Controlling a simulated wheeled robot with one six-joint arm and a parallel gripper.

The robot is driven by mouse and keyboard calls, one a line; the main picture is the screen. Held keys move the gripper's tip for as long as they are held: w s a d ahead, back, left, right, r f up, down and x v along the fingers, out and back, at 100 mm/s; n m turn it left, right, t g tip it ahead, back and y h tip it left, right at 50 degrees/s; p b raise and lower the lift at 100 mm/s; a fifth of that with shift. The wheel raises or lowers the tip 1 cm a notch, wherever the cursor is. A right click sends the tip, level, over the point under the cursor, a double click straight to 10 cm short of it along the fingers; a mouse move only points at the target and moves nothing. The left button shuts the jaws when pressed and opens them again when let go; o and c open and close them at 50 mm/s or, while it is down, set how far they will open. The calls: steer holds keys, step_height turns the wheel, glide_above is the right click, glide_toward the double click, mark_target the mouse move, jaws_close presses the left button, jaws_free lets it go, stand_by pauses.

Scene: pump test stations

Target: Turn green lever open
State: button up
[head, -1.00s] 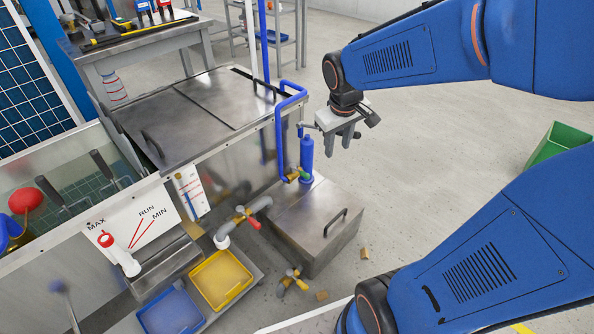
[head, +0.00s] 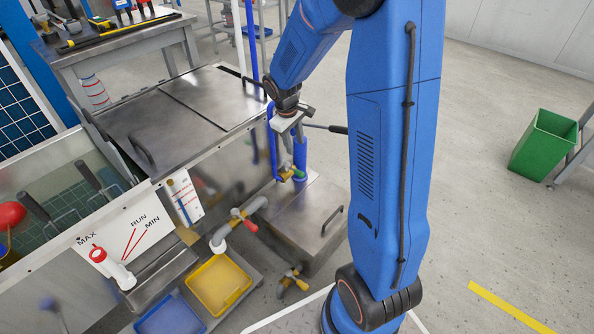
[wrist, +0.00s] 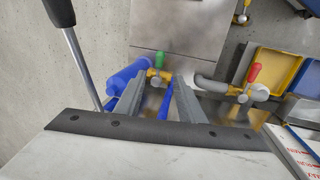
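The green lever (head: 298,174) sits on a brass valve at the foot of the blue cylinder (head: 300,155), above the metal box. In the wrist view the green lever (wrist: 161,60) points up the picture from the valve, just beyond the gap between the fingers. My gripper (head: 288,127) is above the valve by the blue pipe; its fingers are partly hidden in the head view. In the wrist view my gripper (wrist: 158,88) is open and empty, its fingers apart, with the blue pipe showing between them. No contact with the lever is visible.
A rod with a black grip (head: 325,128) sticks out right of my gripper. A red-lever valve (head: 245,219) is at left, with a yellow tray (head: 218,284) below. A metal box (head: 300,222) stands under the cylinder. A green bin (head: 544,145) stands on open floor.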

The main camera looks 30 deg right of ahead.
mark_target(301, 173)
steer(key=d+f, duration=0.1)
steer(key=f, duration=0.4)
steer(key=w+d+f, duration=0.1)
steer(key=f, duration=0.5)
steer(key=d+f, duration=0.1)
steer(key=f, duration=0.4)
steer(key=shift+w+f, duration=0.15)
steer(key=shift+f, duration=0.25)
jaws_close()
